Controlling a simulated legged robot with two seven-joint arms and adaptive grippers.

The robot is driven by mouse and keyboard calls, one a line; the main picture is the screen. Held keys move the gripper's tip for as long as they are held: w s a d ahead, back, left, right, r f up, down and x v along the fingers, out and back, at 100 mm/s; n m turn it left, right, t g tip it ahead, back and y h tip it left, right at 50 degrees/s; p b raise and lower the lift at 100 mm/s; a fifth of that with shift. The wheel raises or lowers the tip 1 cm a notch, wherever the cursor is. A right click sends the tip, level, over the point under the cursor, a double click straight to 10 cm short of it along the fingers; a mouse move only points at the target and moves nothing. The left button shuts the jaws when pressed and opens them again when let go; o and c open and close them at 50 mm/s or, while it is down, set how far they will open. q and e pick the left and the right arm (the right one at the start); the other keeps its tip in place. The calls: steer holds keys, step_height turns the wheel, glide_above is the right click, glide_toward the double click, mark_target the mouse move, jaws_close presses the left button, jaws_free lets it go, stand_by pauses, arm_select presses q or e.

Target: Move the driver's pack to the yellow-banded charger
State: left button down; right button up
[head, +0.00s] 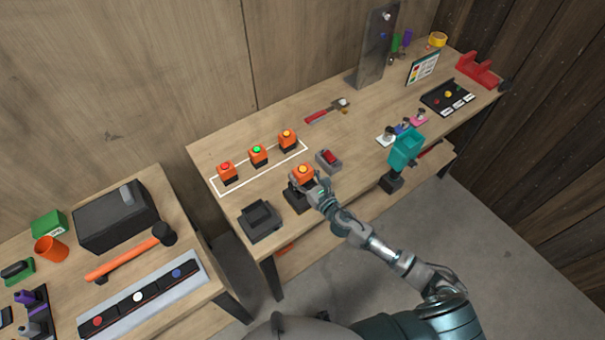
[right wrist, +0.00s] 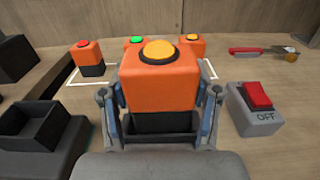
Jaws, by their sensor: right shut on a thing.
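My right gripper (head: 313,184) is shut on an orange pack (head: 303,171) with a yellow-orange button on top. The pack also fills the middle of the right wrist view (right wrist: 160,80), upright between the fingers. Its black lower end is at a black charger (head: 294,203); I cannot tell whether it is fully seated. A second black charger (head: 260,223), open and empty, stands to its left and also shows in the right wrist view (right wrist: 38,125). No yellow band is visible on either charger. A teal driver-like tool (head: 405,149) stands farther right. My left gripper is not in view.
Three orange packs with red (head: 227,173), green (head: 258,154) and yellow-orange (head: 288,140) buttons stand in a white outline behind. A grey box with a red OFF switch (right wrist: 257,98) is close on the right. A red-handled tool (head: 322,113) lies farther back.

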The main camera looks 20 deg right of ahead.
steer(key=shift+f+b, duration=1.05)
steer(key=shift+f, duration=0.2)
steer(key=o, duration=1.5)
steer(key=shift+s, duration=0.15)
steer(key=v, duration=1.1)
steer(key=shift+s+d, duration=0.2)
steer(key=shift+s, duration=0.15)
